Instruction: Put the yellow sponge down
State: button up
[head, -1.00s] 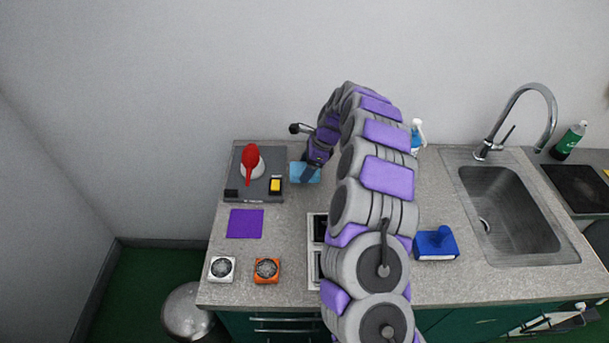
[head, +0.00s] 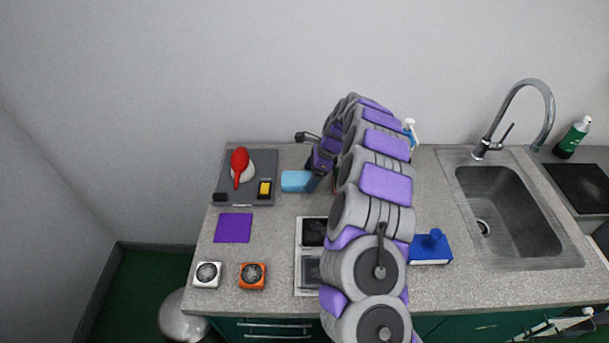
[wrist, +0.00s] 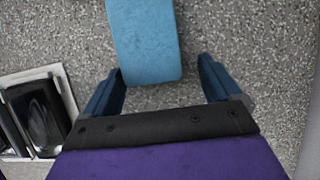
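A small yellow block (head: 264,188), which looks like the yellow sponge, rests in a black holder on a dark grey tray (head: 225,180) at the counter's back left. My gripper (head: 314,181) is to the right of it, low over the counter. A light blue block (head: 296,181) lies beside my fingers; it also shows in the wrist view (wrist: 146,45). There my gripper (wrist: 162,70) has its fingers spread, with the blue block's near end at the fingertips and a gap on its right. Nothing yellow is in my fingers. My arm hides part of the counter.
A red brush-like thing (head: 239,167) is on the tray. A purple cloth (head: 233,228), a white box (head: 207,275) and an orange box (head: 252,276) are in front. A framed dark panel (head: 300,262), also in the wrist view (wrist: 70,88), a blue dispenser (head: 432,248) and the sink (head: 512,210) are nearby.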

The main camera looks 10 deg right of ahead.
aim_at(298, 177)
jog(key=shift+d, duration=0.1)
jog(key=a, duration=0.3)
jog(key=shift+a+r, duration=0.3)
jog(key=shift+r, duration=0.1)
jog(key=w+d+f+p+v, duration=0.1)
jog(key=d+p+v, duration=0.15)
jog(key=v, duration=0.85)
jog(key=s+a+r+n+g, duration=0.1)
jog(key=s+a+r+n, duration=0.35)
jog(key=s, duration=0.25)
jog(key=s+a+r+n+h+p, duration=0.1)
jog(key=s+a+r+n, duration=0.3)
jog(key=s, duration=0.4)
jog(key=s+a+r+n+g, duration=0.1)
jog(key=s+a+r+n, duration=0.25)
jog(key=s+r, duration=0.3)
jog(key=s+d+f+n+h, duration=0.1)
jog(key=s+d+n, duration=0.1)
jog(key=s, duration=0.7)
jog(key=s+d+f+n+h, duration=0.1)
jog(key=s+d+n, duration=0.1)
jog(key=s, duration=0.8)
jog(key=s+d+f+n+h, duration=0.1)
jog(key=s+n, duration=0.3)
jog(key=s, duration=0.5)
jog(key=shift+s+d+g+h, duration=0.25)
jog(key=shift+d+g+h, duration=0.15)
jog(key=shift+d, duration=0.4)
